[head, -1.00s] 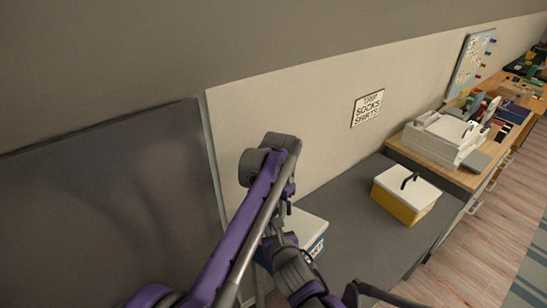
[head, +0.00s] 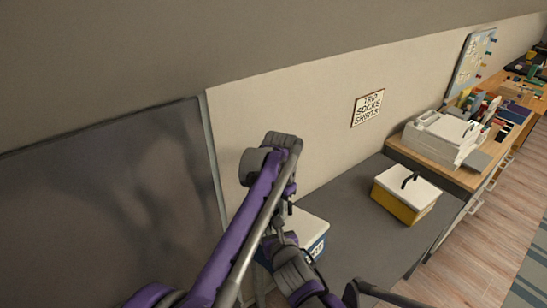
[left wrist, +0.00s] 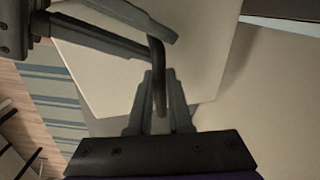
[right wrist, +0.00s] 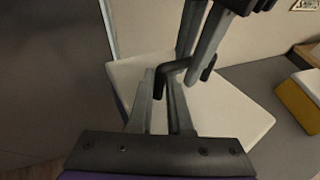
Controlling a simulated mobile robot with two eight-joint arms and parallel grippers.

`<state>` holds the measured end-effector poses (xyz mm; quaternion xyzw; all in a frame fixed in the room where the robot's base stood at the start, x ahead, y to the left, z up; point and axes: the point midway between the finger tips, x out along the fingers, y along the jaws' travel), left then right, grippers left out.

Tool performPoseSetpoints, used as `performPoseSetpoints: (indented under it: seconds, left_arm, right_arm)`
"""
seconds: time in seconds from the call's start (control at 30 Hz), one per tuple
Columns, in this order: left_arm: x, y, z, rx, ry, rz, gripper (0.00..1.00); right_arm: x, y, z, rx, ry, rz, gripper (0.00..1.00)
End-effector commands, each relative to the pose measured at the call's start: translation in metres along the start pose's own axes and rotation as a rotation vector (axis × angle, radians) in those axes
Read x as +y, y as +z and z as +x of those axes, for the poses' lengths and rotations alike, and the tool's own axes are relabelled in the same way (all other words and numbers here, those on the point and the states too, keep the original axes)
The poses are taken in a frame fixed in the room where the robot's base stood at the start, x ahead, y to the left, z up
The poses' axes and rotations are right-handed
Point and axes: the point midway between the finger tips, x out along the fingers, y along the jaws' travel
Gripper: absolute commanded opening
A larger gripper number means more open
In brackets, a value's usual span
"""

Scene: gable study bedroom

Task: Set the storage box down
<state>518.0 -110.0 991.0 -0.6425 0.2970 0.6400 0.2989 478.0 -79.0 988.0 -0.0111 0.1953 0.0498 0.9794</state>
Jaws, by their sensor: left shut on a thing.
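The storage box has a white lid and a blue body with a partly visible label; it shows in the head view (head: 312,229), half hidden by my arm. Its lid fills much of the right wrist view (right wrist: 235,110). My left gripper (left wrist: 159,85) is shut on the box's dark handle (left wrist: 158,60). My right gripper (right wrist: 158,82) has its fingers closed around another part of the same handle (right wrist: 172,68). Both grippers are above the lid, close together. I cannot tell whether the box's underside touches the grey surface (head: 365,235).
A yellow box with a white lid (head: 402,205) stands on the grey surface to the right. Beyond it is a wooden desk (head: 455,178) with a white printer-like device (head: 440,140). A sign (head: 368,108) hangs on the wall behind. Grey surface lies bare between the boxes.

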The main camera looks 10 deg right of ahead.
Motion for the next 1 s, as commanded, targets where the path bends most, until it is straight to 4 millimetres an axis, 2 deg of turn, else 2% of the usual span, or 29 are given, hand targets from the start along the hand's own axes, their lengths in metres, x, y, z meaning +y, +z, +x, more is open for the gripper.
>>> performPoseSetpoints:
  seconds: [0.03, 0.2, 1.0]
  left_arm:
    - [0.0057, 0.0000, -0.0032, -0.003, 0.010, 0.003, 0.00]
    - [0.0040, 0.0002, -0.0023, -0.003, 0.007, 0.002, 0.00]
    - [-0.0001, 0.0002, -0.0012, -0.002, 0.001, -0.001, 0.00]
  right_arm:
    - [0.0015, 0.0043, 0.0015, -0.006, 0.004, -0.003, 0.24]
    - [0.0009, 0.0043, 0.0013, -0.006, 0.003, -0.002, 0.52]
    - [0.0000, 0.0031, 0.0001, -0.005, 0.001, -0.002, 0.52]
